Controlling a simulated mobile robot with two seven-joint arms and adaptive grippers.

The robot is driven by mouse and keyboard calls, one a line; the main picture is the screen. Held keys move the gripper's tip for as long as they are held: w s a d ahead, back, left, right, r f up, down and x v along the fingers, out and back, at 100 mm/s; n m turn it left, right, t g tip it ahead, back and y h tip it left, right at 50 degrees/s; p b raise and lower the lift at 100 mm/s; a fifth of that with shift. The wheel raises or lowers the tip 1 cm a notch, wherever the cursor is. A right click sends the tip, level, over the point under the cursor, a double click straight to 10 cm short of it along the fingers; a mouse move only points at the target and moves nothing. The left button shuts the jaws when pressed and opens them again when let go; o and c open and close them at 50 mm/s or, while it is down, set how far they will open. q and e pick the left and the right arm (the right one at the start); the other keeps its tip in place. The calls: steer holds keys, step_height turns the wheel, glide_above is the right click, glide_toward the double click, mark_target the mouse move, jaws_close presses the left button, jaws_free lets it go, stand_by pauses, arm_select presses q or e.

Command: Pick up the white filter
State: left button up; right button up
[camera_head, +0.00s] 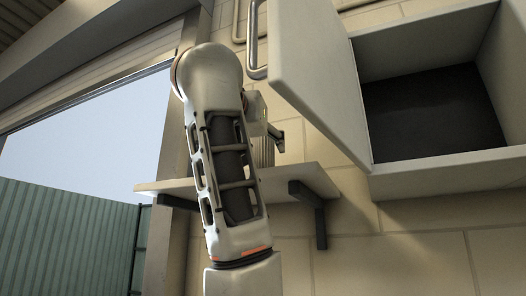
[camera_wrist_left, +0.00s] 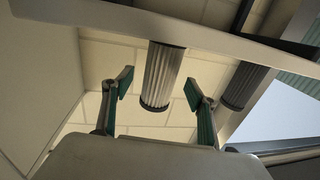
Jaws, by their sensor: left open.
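The white filter (camera_wrist_left: 162,76) is a pale, ribbed cylinder with a dark end rim. In the left wrist view it stands against the shelf (camera_wrist_left: 215,40), which runs across the top of that picture. My left gripper (camera_wrist_left: 158,88) is open, with one green-padded finger on each side of the filter in the picture and gaps showing on both sides. I cannot tell whether the fingertips reach as far as the filter. In the head view my left gripper (camera_head: 270,137) is above the shelf (camera_head: 310,178), and my arm hides most of what stands there. My right gripper is out of view.
A darker ribbed cylinder (camera_wrist_left: 246,86) stands beside the filter in the left wrist view. In the head view an open cabinet (camera_head: 445,170) with its door (camera_head: 318,70) swung out is close on the right. A block wall (camera_head: 400,250) lies behind the shelf.

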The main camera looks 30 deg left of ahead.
mark_target(260, 149)
arm_select(q)
steer(key=p+x, duration=0.1)
steer(key=x, duration=0.2)
steer(key=shift+w+a+f, duration=0.15)
steer(key=shift+w+a, duration=0.05)
steer(key=shift+w, duration=0.15)
steer(key=shift+w+f, duration=0.1)
steer(key=shift+w, duration=0.2)
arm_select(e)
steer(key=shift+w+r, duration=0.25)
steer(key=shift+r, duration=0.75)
arm_select(q)
steer(key=shift+c, duration=0.5)
steer(key=c, duration=1.2)
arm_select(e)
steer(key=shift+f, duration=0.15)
